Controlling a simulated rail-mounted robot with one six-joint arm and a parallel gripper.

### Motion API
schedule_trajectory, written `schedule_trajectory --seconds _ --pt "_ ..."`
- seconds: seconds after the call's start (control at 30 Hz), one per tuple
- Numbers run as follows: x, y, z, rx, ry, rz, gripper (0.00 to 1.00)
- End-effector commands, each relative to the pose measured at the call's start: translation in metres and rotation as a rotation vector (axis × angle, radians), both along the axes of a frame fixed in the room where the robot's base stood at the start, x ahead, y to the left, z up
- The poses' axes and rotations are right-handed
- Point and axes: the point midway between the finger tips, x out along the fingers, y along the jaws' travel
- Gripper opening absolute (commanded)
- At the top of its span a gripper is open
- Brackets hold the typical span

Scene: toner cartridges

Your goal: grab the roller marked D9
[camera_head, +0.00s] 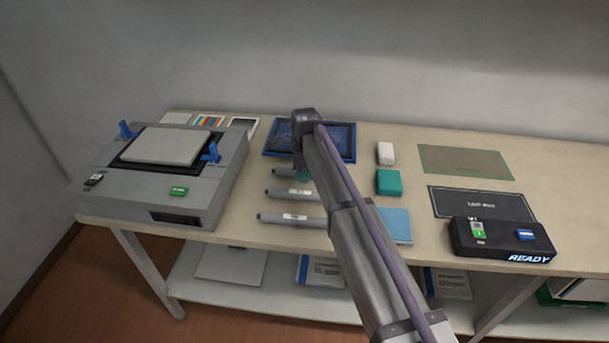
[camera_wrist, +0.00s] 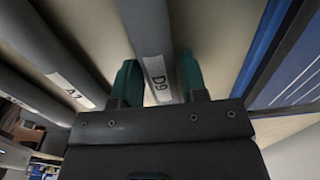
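The roller marked D9 (camera_wrist: 158,72) is a grey cylinder with a white label, seen in the wrist view between my gripper's teal fingers. My gripper (camera_wrist: 160,78) is open, with one finger on each side of the roller. A narrow gap shows by the right finger; contact on the left cannot be told. In the head view the roller (camera_head: 282,172) is the farthest of three grey rollers on the table, its right part hidden by my arm. A teal bit of my gripper (camera_head: 303,176) shows beside it.
The roller marked A7 (camera_wrist: 68,88) lies close to the left in the wrist view. A third roller (camera_head: 291,220) lies nearest the table's front edge. A blue-framed tray (camera_head: 342,154) is behind. A grey machine (camera_head: 225,178) stands left, a black READY box (camera_head: 500,240) right.

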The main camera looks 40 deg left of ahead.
Motion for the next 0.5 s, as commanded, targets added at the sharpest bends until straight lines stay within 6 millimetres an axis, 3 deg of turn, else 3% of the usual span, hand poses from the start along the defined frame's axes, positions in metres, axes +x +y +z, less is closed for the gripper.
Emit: schedule_trajectory --seconds 0.33,0.5 --pt "-0.0001 0.0 -0.0001 0.0 0.0 0.0 0.06" --pt "-0.0001 0.0 0.0 0.0 0.0 0.0 0.05"
